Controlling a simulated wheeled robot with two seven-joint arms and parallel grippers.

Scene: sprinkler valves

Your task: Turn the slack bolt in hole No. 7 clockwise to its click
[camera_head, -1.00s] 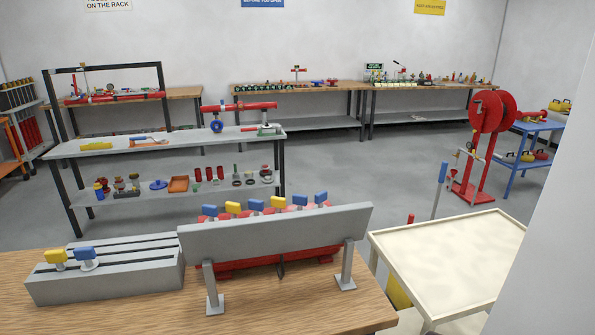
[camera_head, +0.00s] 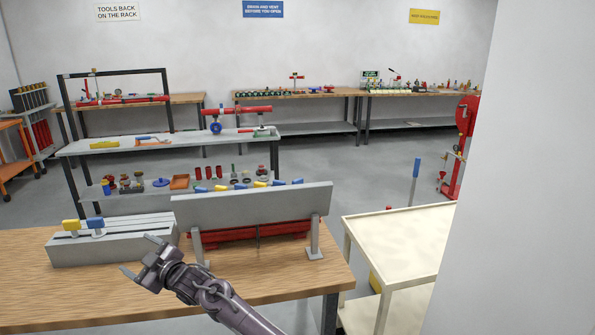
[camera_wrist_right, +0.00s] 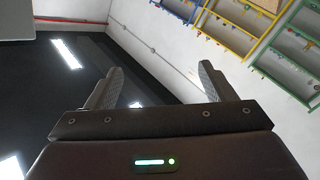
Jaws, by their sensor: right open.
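My right gripper (camera_head: 140,257) is open and empty over the wooden bench, in front of the grey slotted block. It also shows in the right wrist view (camera_wrist_right: 160,88), with its two fingers apart and nothing between them. A red part (camera_head: 270,229) sits behind a grey upright panel (camera_head: 250,208) on two posts. Several blue and yellow bolt heads (camera_head: 260,184) show just above the panel's top edge. The panel hides the holes and their numbers, so I cannot tell which bolt is in No. 7 or which is slack. My left gripper is not in view.
The grey slotted block (camera_head: 110,247) on the bench (camera_head: 275,290) holds a yellow-headed bolt (camera_head: 71,225) and a blue-headed one (camera_head: 95,224). A cream cart (camera_head: 400,240) stands to the right. A pale wall or column (camera_head: 530,200) blocks the far right.

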